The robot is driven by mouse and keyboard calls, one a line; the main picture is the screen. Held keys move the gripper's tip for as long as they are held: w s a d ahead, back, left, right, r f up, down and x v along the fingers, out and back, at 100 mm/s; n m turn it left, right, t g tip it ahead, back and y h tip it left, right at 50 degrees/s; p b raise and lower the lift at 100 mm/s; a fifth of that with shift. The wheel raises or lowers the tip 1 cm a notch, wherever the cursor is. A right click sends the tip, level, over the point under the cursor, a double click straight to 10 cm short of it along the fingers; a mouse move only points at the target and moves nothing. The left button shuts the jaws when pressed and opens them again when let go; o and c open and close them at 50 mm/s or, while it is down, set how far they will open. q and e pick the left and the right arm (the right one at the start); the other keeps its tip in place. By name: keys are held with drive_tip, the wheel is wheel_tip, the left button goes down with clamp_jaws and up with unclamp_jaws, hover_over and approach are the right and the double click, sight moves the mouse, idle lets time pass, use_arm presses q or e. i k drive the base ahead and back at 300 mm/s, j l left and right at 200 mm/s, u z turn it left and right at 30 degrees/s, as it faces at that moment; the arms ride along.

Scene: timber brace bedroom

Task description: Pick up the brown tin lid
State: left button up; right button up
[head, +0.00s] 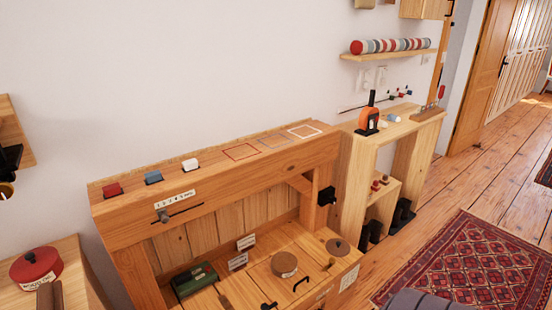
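A round grey-brown lid (338,246) with a small dark knob lies flat at the right end of the lower wooden desk surface (315,236). It looks like the brown tin lid. A round brown tin (284,264) with a pale label stands to its left, apart from it. A red tin (36,267) with a dark knob on top and a pale label stands on a wooden surface at the far left.
A green box (194,280) and small white cards (238,262) share the desk surface. A dark curved handle (301,283) is near its front. The upper ledge (215,158) overhangs behind. Right of the desk stands another wooden unit (352,180); a patterned rug (465,265) covers the floor.

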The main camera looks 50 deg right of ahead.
sight(336, 247)
drive_tip(key=z, duration=1.65)
